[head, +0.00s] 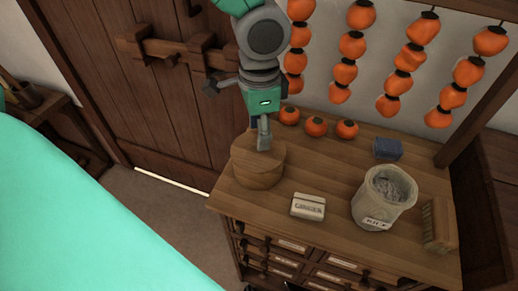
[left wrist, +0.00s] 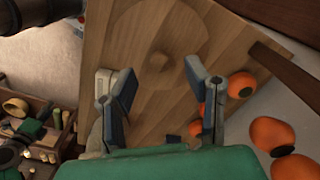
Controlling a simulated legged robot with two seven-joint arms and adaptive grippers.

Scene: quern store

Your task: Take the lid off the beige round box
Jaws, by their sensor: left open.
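The round box (head: 258,177) is a beige-brown wooden drum standing at the left end of the wooden cabinet top. Its lid shows from above in the left wrist view (left wrist: 135,40), with a small round knob (left wrist: 158,62) in the middle. My left gripper (head: 264,146) points down over the lid in the head view and hides the knob there. In the left wrist view its two fingers (left wrist: 149,80) are apart, with the knob lying between and just beyond the tips. Nothing is held. I cannot tell whether the fingertips touch the lid. My right gripper is not in view.
A small labelled cream box (head: 308,206), a jar (head: 371,210), a blue block (head: 387,149) and a wooden holder (head: 437,225) stand to the right on the cabinet top (head: 330,165). Orange fruits (head: 316,127) lie behind; strings of them (head: 352,45) hang above.

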